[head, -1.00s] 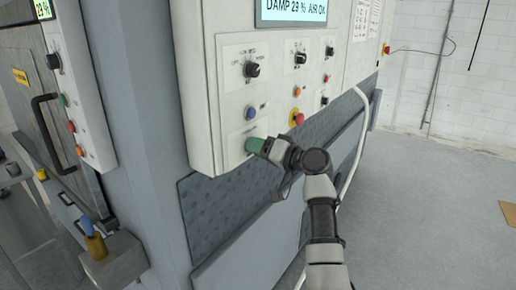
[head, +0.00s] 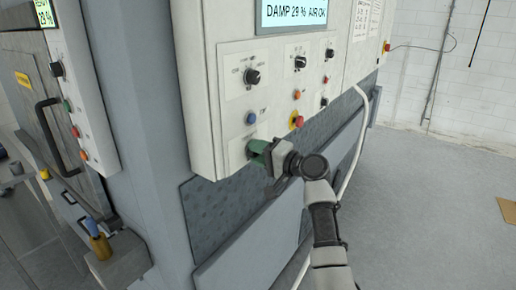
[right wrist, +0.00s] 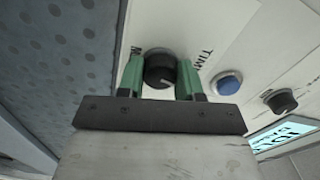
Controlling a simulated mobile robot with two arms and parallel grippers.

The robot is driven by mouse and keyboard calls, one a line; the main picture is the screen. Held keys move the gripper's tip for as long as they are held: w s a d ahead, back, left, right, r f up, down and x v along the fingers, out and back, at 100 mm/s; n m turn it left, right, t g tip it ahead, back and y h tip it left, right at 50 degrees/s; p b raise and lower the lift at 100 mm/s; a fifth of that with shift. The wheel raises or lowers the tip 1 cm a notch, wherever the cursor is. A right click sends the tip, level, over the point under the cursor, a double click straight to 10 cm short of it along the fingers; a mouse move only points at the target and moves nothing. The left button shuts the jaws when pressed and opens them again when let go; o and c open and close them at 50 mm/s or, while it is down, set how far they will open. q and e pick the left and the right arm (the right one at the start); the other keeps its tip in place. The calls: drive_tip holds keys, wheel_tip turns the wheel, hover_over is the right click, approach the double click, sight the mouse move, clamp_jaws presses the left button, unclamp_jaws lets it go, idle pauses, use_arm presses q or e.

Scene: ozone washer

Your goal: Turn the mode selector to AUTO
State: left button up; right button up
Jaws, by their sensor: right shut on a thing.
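My right gripper (head: 257,152) has its green fingers at the lowest left knob of the white control panel, the knob mostly hidden there. In the right wrist view the fingers (right wrist: 160,77) stand on both sides of a round black knob (right wrist: 159,68) and are shut on it. The knob has a small white mark on its face, towards the gripper. Printed labels sit beside it, one starting with "TIM" and another mostly hidden by a finger; I cannot read an AUTO mark. My left gripper is not in view.
Above the gripper are a blue button (head: 251,118) and a black knob (head: 252,77). To the right are a red mushroom button (head: 297,122), an orange button (head: 297,95) and another knob (head: 300,63). A white hose (head: 358,140) hangs right of my arm.

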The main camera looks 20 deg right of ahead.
drive_tip(key=shift+m, duration=0.6)
drive_tip(key=shift+p, duration=0.3)
drive_tip(key=o, duration=0.9)
drive_tip(key=shift+b+v, duration=1.85)
drive_tip(key=shift+v, duration=3.6)
